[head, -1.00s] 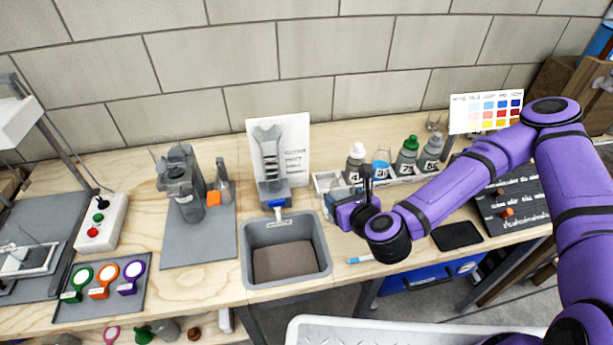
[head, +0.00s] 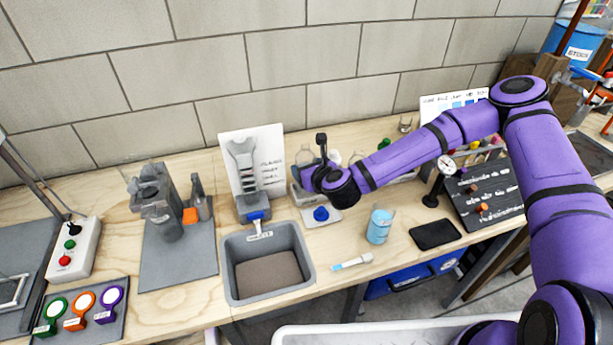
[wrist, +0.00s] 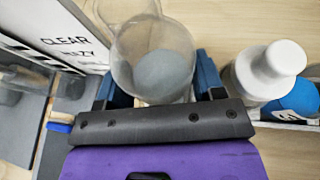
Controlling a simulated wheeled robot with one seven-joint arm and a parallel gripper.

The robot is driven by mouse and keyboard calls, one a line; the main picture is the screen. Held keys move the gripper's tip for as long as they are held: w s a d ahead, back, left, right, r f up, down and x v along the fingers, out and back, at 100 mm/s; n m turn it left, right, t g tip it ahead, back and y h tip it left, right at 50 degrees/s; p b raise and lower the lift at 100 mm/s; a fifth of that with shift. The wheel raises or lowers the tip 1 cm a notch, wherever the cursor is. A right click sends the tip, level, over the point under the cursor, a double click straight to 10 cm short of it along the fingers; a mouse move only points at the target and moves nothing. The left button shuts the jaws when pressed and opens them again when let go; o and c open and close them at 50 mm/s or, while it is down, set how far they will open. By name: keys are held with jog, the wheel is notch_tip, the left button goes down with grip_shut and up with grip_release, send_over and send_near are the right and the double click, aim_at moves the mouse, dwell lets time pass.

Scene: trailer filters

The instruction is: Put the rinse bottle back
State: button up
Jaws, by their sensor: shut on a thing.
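My gripper (wrist: 152,88) is shut on a clear, rounded vessel (wrist: 150,45) with greyish contents, which sits between its blue jaws. In the head view my gripper (head: 312,178) is at the left end of the bottle rack, and the clear vessel's top (head: 304,154) shows behind it. I cannot tell whether the vessel's base touches anything. A white-capped bottle (wrist: 268,72) stands close right of my gripper in the wrist view. No label confirms which is the rinse bottle.
The grey sink basin (head: 266,236) is at the front, with a white card (head: 253,160) behind it. A beaker of blue liquid (head: 379,226), a small blue-capped item (head: 321,213) and a black pad (head: 436,233) are right of it. My arm partly hides the rack.

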jog(key=shift+w+f, duration=0.2)
jog(key=shift+w, duration=0.1)
jog(key=shift+f, duration=1.55)
jog(key=shift+f, duration=0.1)
jog(key=o, duration=0.9)
jog(key=shift+s+d, duration=0.1)
jog(key=shift+s, duration=0.15)
jog(key=v, duration=1.1)
jog(key=shift+s+d+r, duration=0.15)
jog(key=shift+s+r, duration=0.05)
jog(key=shift+r, duration=0.15)
